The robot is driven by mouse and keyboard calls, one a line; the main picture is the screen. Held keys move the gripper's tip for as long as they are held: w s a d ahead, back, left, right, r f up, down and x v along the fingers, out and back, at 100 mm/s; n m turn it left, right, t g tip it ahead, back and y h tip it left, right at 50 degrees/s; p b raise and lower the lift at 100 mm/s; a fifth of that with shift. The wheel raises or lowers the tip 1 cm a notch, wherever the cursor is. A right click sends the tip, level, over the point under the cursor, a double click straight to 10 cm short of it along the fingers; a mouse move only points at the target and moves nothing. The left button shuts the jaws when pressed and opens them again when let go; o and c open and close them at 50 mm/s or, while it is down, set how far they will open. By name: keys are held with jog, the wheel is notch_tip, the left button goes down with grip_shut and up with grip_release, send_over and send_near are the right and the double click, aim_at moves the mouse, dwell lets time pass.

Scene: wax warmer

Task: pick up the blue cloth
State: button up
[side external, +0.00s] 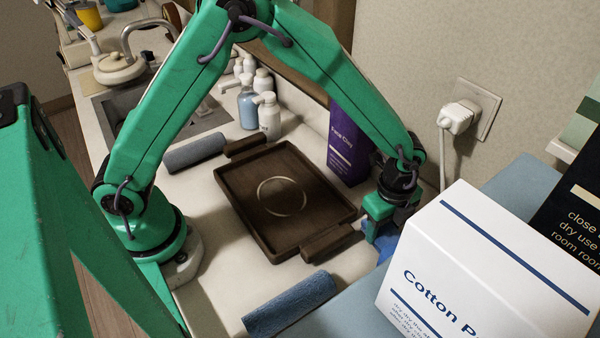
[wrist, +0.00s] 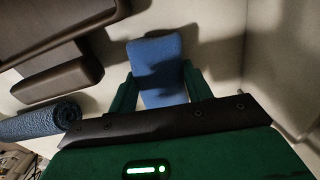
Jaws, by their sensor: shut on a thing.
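The blue cloth (wrist: 158,68) is a folded flat pad in the wrist view, between the two green fingers of my gripper (wrist: 160,90). The fingers are shut on its sides. In the side view my gripper (side external: 378,228) is low over the counter, right of the brown tray. A small part of the blue cloth (side external: 387,246) shows beside and below the fingers; the rest is hidden by my gripper and the white box. I cannot tell whether the cloth still touches the counter.
A brown tray (side external: 237,205) with a ring mark lies left of my gripper. A purple box (side external: 346,150) stands behind it, and a white cotton box (side external: 475,270) is close on the right. A rolled blue towel (side external: 290,304) lies in front. A plug (side external: 459,116) sits in the wall.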

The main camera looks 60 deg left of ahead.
aim_at(383, 228)
jog(key=shift+r, duration=0.15)
jog(key=shift+s+r, duration=0.15)
jog(key=shift+r, duration=0.4)
notch_tip(383, 228, up, 10)
jog(key=s, duration=1.9)
jog(key=shift+s, duration=0.35)
jog(key=shift+o, duration=1)
jog(key=shift+c, duration=0.6)
